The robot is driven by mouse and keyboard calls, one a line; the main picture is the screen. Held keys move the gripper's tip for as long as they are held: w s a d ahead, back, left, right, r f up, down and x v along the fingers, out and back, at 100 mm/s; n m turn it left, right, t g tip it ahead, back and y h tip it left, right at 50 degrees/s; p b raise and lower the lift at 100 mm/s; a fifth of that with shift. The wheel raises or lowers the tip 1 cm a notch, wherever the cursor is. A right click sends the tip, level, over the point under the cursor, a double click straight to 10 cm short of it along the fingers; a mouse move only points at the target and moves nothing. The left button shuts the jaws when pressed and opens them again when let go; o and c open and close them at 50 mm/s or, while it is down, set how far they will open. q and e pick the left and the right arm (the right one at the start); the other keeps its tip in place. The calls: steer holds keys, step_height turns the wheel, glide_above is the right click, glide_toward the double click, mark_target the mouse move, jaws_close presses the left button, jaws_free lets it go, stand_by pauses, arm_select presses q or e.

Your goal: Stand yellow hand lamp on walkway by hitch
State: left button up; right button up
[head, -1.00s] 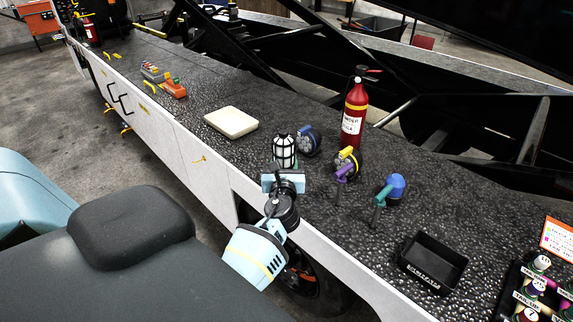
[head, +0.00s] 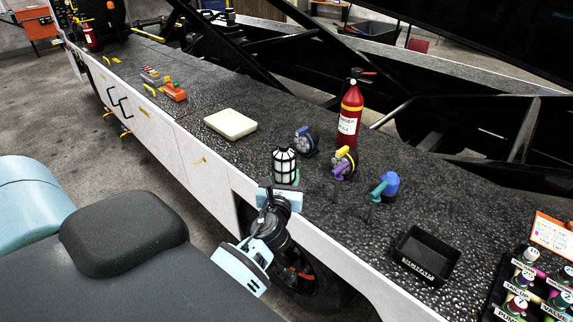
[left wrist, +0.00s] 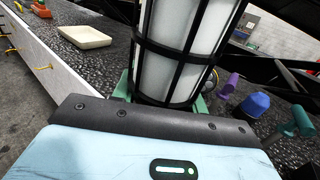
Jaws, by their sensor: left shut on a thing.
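My left gripper (head: 284,184) is shut on a caged lamp (head: 285,164), a white cylinder in a black cage. The lamp also fills the upper middle of the left wrist view (left wrist: 180,50), with green parts at its base. I cannot tell whether it touches the dark walkway (head: 250,155). No yellow shows on it. A round lamp with a yellow handle (head: 346,154) stands to its right on the walkway, partly behind a purple-handled item (head: 339,172). No hitch can be made out for certain. My right gripper is not in view.
A red extinguisher (head: 351,113) and a dark round lamp with a blue rim (head: 305,140) stand behind. A cream tray (head: 231,124), black bin (head: 428,257) and orange device (head: 174,92) lie along the walkway.

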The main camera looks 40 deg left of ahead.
arm_select(q)
steer(key=s+d+r+m+t+h, duration=0.1)
steer(key=s+d+r+m+h, duration=0.1)
steer(key=s+d, duration=0.5)
steer(key=s+d+r+m+t+h, duration=0.1)
steer(key=s+d+r+m+h, duration=0.1)
steer(key=s+d+h, duration=0.4)
steer(key=s+d+m, duration=0.1)
steer(key=s+d, duration=0.1)
steer(key=d, duration=0.3)
steer(key=shift+s+d+m+h, duration=0.15)
steer(key=shift+d+m+h, duration=0.1)
steer(key=shift+m+h, duration=0.15)
steer(key=shift+d, duration=0.1)
